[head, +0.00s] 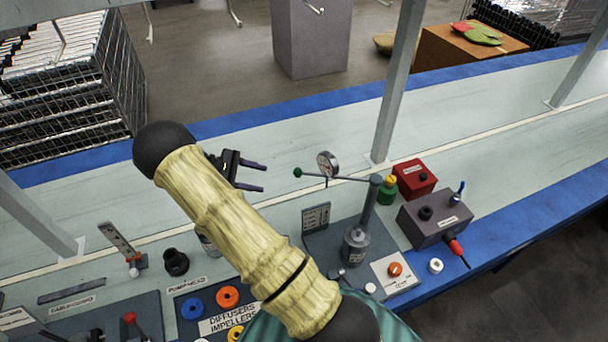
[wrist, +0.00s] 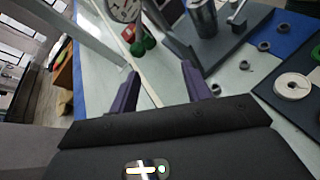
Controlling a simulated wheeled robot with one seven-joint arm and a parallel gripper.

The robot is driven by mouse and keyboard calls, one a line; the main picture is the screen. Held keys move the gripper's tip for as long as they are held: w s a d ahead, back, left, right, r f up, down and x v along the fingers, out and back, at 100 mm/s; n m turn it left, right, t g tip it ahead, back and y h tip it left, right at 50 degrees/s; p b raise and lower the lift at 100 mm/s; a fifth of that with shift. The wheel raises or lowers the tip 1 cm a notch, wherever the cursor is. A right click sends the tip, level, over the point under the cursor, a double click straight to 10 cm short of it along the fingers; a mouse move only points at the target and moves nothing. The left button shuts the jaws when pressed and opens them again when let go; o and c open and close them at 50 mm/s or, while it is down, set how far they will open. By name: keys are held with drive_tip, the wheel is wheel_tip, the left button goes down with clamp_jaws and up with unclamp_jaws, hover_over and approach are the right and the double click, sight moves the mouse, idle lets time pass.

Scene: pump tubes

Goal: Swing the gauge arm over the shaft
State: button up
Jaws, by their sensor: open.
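The gauge arm (head: 345,178) is a thin, near-level rod from a grey post (head: 369,205). It carries a round dial gauge (head: 327,163) and ends in a green knob (head: 298,172). The arm points left, away from the grey metal cylinder (head: 355,246) beside the post; I cannot clearly make out the shaft. My gripper (head: 264,178) is open and empty, left of the knob and apart from it. In the wrist view, my gripper (wrist: 160,69) has the dial (wrist: 125,9) and green parts (wrist: 145,44) ahead of its fingers.
A red box (head: 414,178), a green-and-yellow item (head: 388,188) and a grey switch box (head: 436,217) stand right of the post. A small upright sign (head: 316,217) stands on the dark base plate (head: 325,246). A bench upright (head: 397,85) rises behind.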

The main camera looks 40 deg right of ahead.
sight(301, 171)
drive_tip(key=w+f+h, duration=0.1)
drive_tip(key=w+a+f+h, duration=0.1)
drive_tip(key=h, duration=0.1)
drive_tip(key=w+f+n+h+b, duration=0.1)
drive_tip(key=h, duration=0.1)
drive_tip(key=shift+w+a+f+g, duration=0.1)
drive_tip(key=shift+w+a+g, duration=0.1)
drive_tip(key=shift+w+g, duration=0.2)
drive_tip(key=p+x, duration=0.5)
drive_tip(key=x, duration=1.2)
drive_tip(key=shift+s+d, duration=0.15)
drive_tip(key=shift+s, duration=0.1)
drive_tip(key=shift+c, duration=0.2)
clamp_jaws()
